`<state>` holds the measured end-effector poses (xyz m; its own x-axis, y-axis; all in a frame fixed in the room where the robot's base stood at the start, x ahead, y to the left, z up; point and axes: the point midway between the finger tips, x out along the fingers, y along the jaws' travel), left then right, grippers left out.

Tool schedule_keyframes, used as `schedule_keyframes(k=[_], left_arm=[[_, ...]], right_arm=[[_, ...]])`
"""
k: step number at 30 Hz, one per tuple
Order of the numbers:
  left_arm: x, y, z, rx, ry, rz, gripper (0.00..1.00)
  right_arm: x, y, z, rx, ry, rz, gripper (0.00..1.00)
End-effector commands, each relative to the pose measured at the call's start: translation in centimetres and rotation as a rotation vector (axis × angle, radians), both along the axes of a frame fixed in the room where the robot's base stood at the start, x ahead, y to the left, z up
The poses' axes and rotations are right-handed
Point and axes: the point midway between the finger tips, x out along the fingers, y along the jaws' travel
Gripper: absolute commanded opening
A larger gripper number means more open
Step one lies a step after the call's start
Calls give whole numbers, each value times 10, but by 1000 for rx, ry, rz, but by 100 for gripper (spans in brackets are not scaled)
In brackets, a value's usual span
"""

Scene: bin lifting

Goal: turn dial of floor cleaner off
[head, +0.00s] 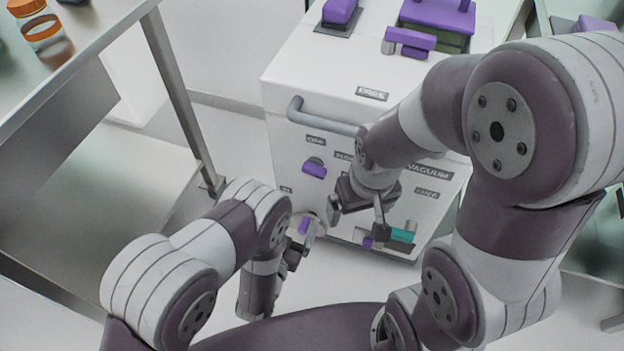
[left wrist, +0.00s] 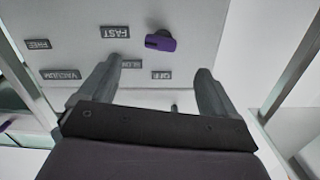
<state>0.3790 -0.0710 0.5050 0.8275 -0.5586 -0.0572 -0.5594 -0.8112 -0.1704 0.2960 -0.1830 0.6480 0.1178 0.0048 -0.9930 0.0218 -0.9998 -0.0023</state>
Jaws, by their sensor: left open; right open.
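The floor cleaner (head: 305,85) is a large white box with a grey handle bar on its front. Its small purple dial (head: 315,168) sits on the front face, below a label (head: 316,141). The left wrist view also shows the dial (left wrist: 160,42) beyond my left fingertips, apart from them. FAST, SLOW and OFF (left wrist: 161,74) labels lie near it; its exact setting is unclear. My left gripper (head: 303,243) is open, low in front of the cleaner, below the dial. My right gripper (head: 357,210) is open, right of and below the dial, covering part of the panel.
VACUUM (head: 429,170) and FREE labels mark the panel's right side. A teal part (head: 402,235) shows below my right gripper. Purple parts top the cleaner. A metal table (head: 95,50) with an orange-lidded jar (head: 42,30) stands at the left. Some floor shows between table and cleaner.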

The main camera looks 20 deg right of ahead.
Motion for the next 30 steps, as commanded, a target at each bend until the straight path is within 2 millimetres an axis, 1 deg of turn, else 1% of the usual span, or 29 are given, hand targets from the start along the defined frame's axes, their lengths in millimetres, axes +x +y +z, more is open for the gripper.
schedule_keyframes(k=[2,5,12,15,18,22,29,30], left_arm=[[2,-2,8,-25,-42,-1,92],[14,-10,10,-33,-55,0,92],[65,-44,8,-33,-55,0,92],[83,-56,8,-32,-52,0,92],[96,-65,9,-32,-51,1,92],[105,-71,11,-31,-50,0,92],[106,-72,12,-30,-49,-1,92],[106,-72,12,-30,-49,-1,85]], right_arm=[[0,0,-1,0,0,0,98],[0,0,-6,0,0,0,98],[0,0,-26,0,0,0,98],[0,0,-33,0,0,0,98],[0,0,-37,0,0,0,98],[0,0,-39,0,0,0,98],[0,0,-38,0,0,0,98],[0,0,-38,0,0,0,98]])
